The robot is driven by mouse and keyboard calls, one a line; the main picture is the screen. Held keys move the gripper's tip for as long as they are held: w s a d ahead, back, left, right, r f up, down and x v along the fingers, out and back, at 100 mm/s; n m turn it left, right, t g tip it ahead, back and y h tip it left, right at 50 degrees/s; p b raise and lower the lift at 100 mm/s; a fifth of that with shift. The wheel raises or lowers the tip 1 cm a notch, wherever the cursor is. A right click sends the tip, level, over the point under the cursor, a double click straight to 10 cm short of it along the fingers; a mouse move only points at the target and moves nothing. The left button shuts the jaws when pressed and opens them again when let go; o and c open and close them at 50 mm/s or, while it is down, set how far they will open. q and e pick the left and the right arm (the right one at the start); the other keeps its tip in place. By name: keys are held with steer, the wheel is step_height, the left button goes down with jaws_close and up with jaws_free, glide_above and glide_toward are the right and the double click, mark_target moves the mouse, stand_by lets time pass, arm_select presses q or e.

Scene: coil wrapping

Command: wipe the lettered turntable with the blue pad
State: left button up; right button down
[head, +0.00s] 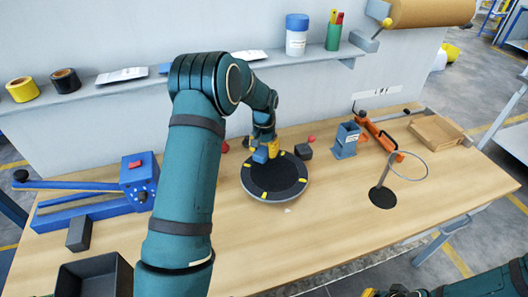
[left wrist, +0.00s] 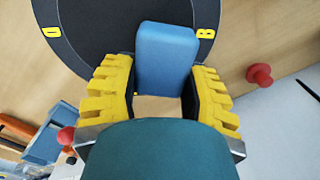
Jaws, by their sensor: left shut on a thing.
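The round dark turntable (head: 275,183) lies on the wooden bench, with yellow marks around its rim. In the left wrist view the turntable (left wrist: 85,35) shows the yellow letters D and B on its rim. My left gripper (head: 265,153) is over the turntable's far edge, shut on the blue pad (left wrist: 167,55). The pad sits between the yellow fingers and overlaps the rim beside the B. I cannot tell whether it touches the surface. My right gripper (head: 396,291) shows only partly at the bottom edge; its jaws are unclear.
A blue lever tool (head: 138,183) stands at the left, above a dark bin (head: 95,276). A dark block (head: 304,152) with a red knob sits close right of the turntable. A blue holder (head: 346,142) and a ring stand (head: 382,196) are farther right. The front middle bench is clear.

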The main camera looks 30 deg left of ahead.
arm_select(q)
steer(key=shift+r+p, duration=0.45)
steer(key=shift+r, duration=0.65)
steer(key=shift+d, duration=0.15)
